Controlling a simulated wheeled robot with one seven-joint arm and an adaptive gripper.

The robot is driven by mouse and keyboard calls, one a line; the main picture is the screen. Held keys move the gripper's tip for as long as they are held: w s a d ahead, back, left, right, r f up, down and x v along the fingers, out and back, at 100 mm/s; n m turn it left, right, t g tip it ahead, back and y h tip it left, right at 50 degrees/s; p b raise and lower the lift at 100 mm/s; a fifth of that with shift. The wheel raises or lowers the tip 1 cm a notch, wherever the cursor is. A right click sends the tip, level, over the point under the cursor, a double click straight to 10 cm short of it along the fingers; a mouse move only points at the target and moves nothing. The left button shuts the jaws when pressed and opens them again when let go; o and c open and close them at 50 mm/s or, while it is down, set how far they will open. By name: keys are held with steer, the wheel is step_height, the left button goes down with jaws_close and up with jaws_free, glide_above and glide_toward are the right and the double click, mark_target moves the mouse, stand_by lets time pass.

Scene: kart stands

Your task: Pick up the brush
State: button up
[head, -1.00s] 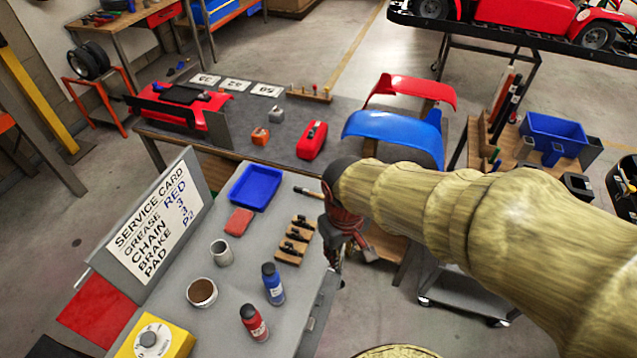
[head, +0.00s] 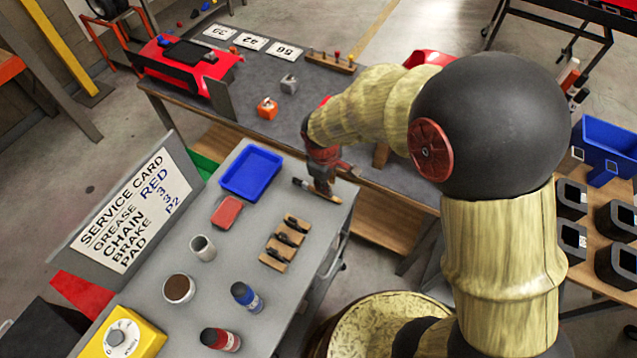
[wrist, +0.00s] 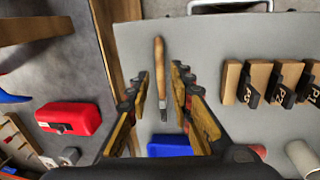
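The brush (wrist: 159,68) lies on the grey bench top, with a wooden handle and a metal ferrule. In the head view its dark end (head: 299,184) shows, and my gripper partly covers the handle. My gripper (wrist: 160,76) is open over the bench. In the wrist view its fingers stand on either side of the brush, with a gap on both sides. My gripper (head: 326,188) also shows in the head view at the bench's far right corner. How high the fingertips are above the bench is hard to tell.
A blue tray (head: 252,172) sits close to the brush. A red block (head: 227,212), a board of brake pads (head: 284,244), cups and two bottles stand nearer. A service card (head: 129,210) stands at the left. A second table (head: 245,90) lies beyond.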

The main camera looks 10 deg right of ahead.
steer(key=shift+w+d+f+b, duration=0.1)
steer(key=shift+w+f+b, duration=0.2)
steer(key=shift+f, duration=0.95)
steer(key=shift+w+f+b, duration=0.1)
steer(key=shift+f+b, duration=0.3)
steer(key=shift+f, duration=0.9)
steer(key=shift+w+d+f+b, duration=0.1)
steer(key=shift+w+f+b, duration=0.2)
steer(key=shift+f, duration=0.95)
steer(key=shift+s, duration=0.15)
steer(key=shift+c, duration=0.8)
steer(key=c, duration=0.4)
jaws_close()
